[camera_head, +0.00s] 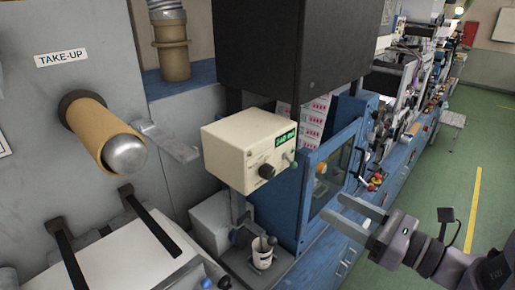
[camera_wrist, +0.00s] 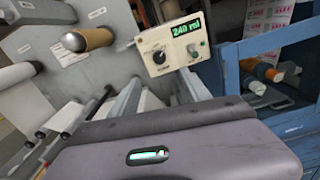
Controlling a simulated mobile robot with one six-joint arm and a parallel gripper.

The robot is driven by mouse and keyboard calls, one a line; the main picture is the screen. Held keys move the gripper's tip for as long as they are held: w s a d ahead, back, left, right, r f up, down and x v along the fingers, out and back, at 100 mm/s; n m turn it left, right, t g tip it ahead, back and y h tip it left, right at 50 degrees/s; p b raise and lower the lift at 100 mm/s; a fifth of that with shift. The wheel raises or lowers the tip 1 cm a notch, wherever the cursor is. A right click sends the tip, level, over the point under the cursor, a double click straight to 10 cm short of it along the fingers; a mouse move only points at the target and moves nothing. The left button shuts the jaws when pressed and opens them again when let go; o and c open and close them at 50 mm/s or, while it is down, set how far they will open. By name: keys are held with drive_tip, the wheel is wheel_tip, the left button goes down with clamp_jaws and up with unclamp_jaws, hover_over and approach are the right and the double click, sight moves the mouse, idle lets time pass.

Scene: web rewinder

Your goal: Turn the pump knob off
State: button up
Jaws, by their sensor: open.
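A cream control box (camera_head: 243,147) on a post carries a green-lit display (camera_head: 285,139). A black knob (camera_head: 266,171) sits on its front face at the lower left, with a small green knob or button (camera_head: 290,158) to its right. The black knob also shows in the wrist view (camera_wrist: 158,57), and the display there seems to begin with 240. Which control is the pump knob cannot be read from its label. My gripper (camera_head: 334,206) is open and empty, to the right of the box and lower in the picture, apart from it. Its two fingers point toward the box in the wrist view (camera_wrist: 160,76).
A blue cabinet (camera_head: 310,205) with a windowed door stands behind and right of the box. A white cup (camera_head: 262,252) holding tools stands below it. The take-up roll (camera_head: 100,130) juts out at the left. Green floor (camera_head: 488,150) is open at the right.

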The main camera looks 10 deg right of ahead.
sight(271, 174)
drive_tip(key=x, duration=1.7)
drive_tip(key=shift+a+f+p, duration=0.2)
drive_tip(key=shift+p, duration=0.1)
clamp_jaws()
